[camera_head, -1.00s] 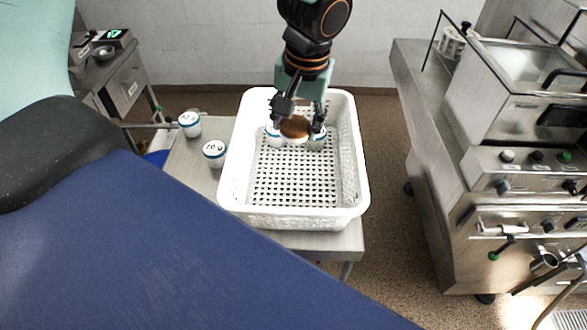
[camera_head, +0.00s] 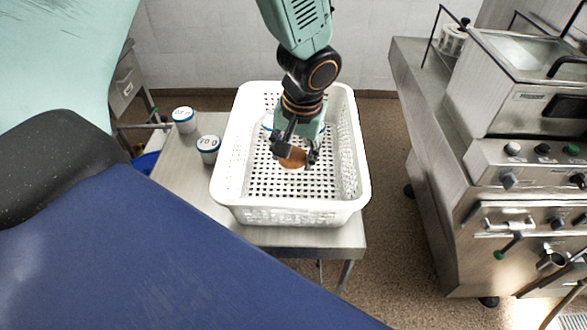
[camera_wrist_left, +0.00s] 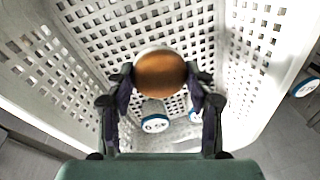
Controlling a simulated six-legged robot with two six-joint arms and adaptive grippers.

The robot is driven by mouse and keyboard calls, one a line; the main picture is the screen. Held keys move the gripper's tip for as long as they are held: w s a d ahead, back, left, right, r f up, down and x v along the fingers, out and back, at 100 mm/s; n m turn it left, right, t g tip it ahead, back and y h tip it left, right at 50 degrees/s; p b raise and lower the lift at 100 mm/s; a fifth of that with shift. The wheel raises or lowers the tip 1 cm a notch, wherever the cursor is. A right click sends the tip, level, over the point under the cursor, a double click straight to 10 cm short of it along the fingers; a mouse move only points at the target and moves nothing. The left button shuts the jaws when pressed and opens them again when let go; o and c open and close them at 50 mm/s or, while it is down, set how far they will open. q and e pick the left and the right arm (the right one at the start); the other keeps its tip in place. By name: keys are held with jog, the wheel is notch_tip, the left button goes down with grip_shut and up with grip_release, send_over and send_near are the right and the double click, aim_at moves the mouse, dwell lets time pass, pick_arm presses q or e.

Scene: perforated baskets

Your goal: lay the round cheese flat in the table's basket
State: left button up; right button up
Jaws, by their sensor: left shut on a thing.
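The round cheese (camera_head: 293,158) is brown on its face with a pale edge. It also shows in the left wrist view (camera_wrist_left: 160,73), between the fingers. My left gripper (camera_head: 294,154) is shut on it, inside the white perforated basket (camera_head: 290,216) on the table. The cheese is over the bare middle of the basket floor; I cannot tell whether it touches. Its brown face is turned toward the head camera. White tubs with blue rims (camera_wrist_left: 155,120) stand inside the basket, mostly hidden behind my gripper in the head view. My right gripper is not in view.
Two white tubs with blue rims, one farther (camera_head: 184,119) and one nearer (camera_head: 208,148), stand on the steel table (camera_head: 185,175) left of the basket. A steel cooking unit (camera_head: 520,180) stands at the right. The front of the basket floor is clear.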

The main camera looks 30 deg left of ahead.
aim_at(293, 182)
pick_arm(q)
jog(key=shift+f, duration=2.55)
jog(key=shift+b, duration=0.3)
jog(key=shift+f, duration=0.15)
jog(key=o, duration=1.3)
